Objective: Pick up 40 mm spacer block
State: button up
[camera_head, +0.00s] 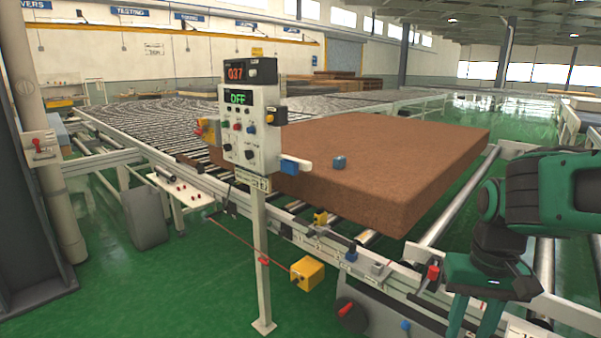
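No block here carries a label I can read, so I cannot tell for certain which one is the 40 mm spacer block. Small block-like pieces stand along the conveyor's front rail: a grey one (380,268), a blue one (351,254), a yellow one (320,218) and a red one (433,272). My gripper (471,325) is at the lower right, pointing down near the front rail. Its green fingers are apart with no object visible between them. The fingertips are close to the picture's bottom edge.
A control panel on a post (262,255) stands in front of the conveyor, with displays reading 037 and OFF. The roller conveyor (150,125) stretches back left. Green floor (150,290) is open at the front left.

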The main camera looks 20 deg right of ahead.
aim_at(339, 163)
jog(key=u, duration=0.55)
jog(key=k, duration=0.85)
jog(key=u, duration=1.15)
jog(key=i, duration=1.15)
jog(key=z, duration=0.7)
jog(key=i, duration=0.95)
jog(key=z, duration=1.05)
jog(key=i, duration=0.5)
jog(key=z, duration=0.2)
